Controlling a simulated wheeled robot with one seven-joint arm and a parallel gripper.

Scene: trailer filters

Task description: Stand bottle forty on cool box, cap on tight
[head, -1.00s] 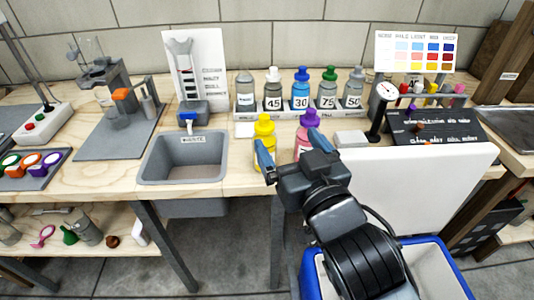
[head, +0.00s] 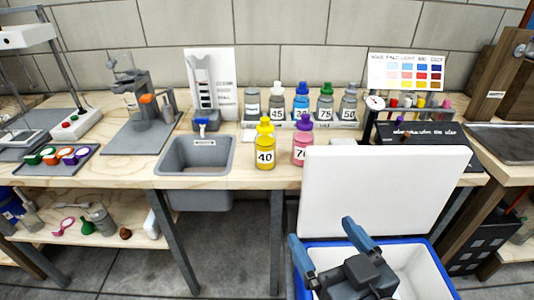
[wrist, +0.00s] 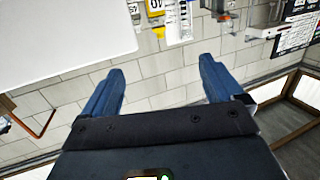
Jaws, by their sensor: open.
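Bottle forty (head: 265,152) is yellow, with a white "40" label and a yellow cap. It stands upright on the wooden bench near its front edge; how tight the cap is cannot be told. In the wrist view its yellow side and label (wrist: 155,7) show upside down at the top. The cool box (head: 447,285) is blue outside and white inside, standing in front of the bench. Its white lid (head: 375,190) is raised upright. My gripper (head: 330,243) is open and empty over the cool box, well apart from the bottle; its fingers also show in the wrist view (wrist: 162,70).
A pink bottle (head: 302,150) with a purple cap stands right of bottle forty. A grey sink (head: 196,156) is to the left. Several numbered bottles stand in a white rack (head: 300,124) behind. The raised lid stands between my gripper and the bench.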

